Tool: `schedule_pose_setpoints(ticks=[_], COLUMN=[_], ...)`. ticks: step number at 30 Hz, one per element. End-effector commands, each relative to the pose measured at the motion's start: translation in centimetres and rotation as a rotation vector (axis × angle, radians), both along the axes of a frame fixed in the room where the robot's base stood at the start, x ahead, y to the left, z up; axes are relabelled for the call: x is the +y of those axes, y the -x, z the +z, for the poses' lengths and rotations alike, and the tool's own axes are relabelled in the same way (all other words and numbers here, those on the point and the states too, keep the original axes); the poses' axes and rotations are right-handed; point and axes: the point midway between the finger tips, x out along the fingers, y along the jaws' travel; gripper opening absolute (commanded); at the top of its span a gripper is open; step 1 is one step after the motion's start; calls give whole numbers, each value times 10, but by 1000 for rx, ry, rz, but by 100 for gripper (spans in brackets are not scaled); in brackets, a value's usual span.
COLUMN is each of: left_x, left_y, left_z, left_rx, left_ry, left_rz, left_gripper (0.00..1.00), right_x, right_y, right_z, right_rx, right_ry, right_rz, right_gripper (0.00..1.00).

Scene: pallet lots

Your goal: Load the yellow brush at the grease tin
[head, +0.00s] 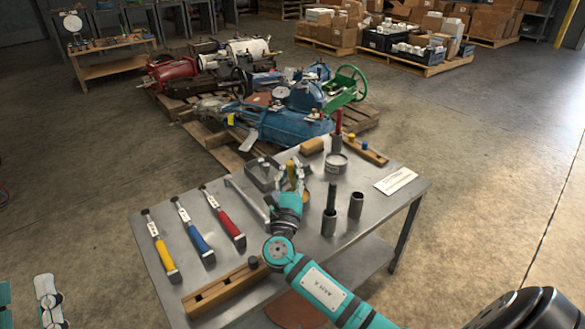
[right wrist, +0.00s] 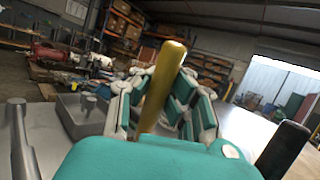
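The yellow brush (right wrist: 162,88) stands slightly tilted between the fingers of my right gripper (right wrist: 160,105), which looks shut on its handle. In the head view the yellow handle (head: 290,167) shows above my right gripper (head: 291,182), over the table's middle; its bristle end is hidden. The grease tin (head: 336,164) is a round grey tin on the table, to the right of and behind this gripper. A red-handled tool (head: 338,124) rises at the tin; whether it stands in it or behind it I cannot tell. My left gripper (head: 48,300) is at the lower left, away from the table.
Yellow, blue and red flat-handled tools (head: 161,246) lie at the table's left. A wooden rack (head: 225,288) is at the front. A grey cup with a black handle (head: 329,222) and another cup (head: 356,206) stand right of my arm. A white card (head: 395,181) lies at the right.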

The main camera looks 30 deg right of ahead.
Motion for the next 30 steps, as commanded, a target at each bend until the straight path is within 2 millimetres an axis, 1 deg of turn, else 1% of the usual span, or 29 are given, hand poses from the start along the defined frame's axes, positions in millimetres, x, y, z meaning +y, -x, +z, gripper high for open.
schedule_pose_setpoints(ticks=[1, 30], left_x=[0, -1], left_y=[0, -4], left_z=[-3, -8], left_rx=[2, 37], left_ry=[-1, -10], left_rz=[0, 1], left_gripper=[43, 43], right_x=[-1, -1], right_y=[0, 0], right_z=[-18, -19], right_rx=[34, 34], right_ry=[2, 2], right_rz=[-1, -1], right_gripper=[0, 0])
